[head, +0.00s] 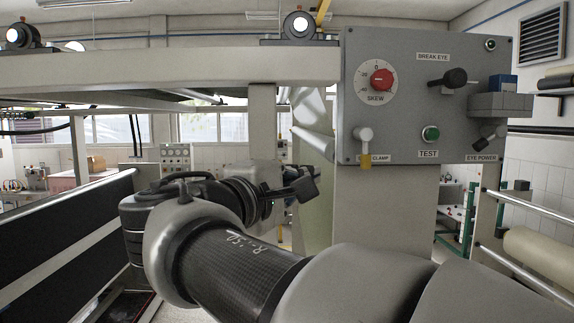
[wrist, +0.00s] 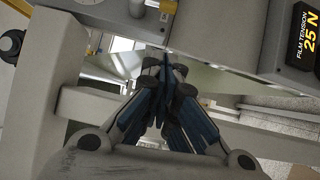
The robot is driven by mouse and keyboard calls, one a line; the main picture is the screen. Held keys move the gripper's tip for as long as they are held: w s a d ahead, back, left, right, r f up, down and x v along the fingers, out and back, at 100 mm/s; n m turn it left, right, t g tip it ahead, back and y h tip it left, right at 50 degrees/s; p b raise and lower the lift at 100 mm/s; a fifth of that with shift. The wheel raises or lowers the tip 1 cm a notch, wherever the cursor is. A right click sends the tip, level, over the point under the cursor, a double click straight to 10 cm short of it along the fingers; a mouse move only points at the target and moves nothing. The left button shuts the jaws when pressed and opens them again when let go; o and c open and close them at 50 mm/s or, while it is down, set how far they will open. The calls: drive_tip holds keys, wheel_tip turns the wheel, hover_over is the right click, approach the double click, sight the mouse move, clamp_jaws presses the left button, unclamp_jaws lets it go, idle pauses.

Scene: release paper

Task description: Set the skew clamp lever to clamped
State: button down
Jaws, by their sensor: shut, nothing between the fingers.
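The panel also carries a red skew knob (head: 381,79), a black break eye lever (head: 448,79), a green test button (head: 430,133) and an eye power switch (head: 489,136). A white upright post (head: 385,205) stands below it. A grey beam (head: 180,70) runs left.

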sight(363, 150)
drive_tip(key=s+d+p+x, duration=0.1)
drive_tip(key=d+p+x, duration=0.1)
drive_tip(key=x, duration=1)
drive_tip(key=shift+d+p, duration=0.35)
drive_tip(key=shift+p, duration=0.5)
drive_tip(key=shift+r, duration=0.1)
drive_tip(key=shift+d, duration=0.1)
drive_tip(key=shift+d+f+n+b, duration=0.1)
drive_tip(key=shift+f+n+b, duration=0.15)
drive_tip(key=shift+b, duration=0.65)
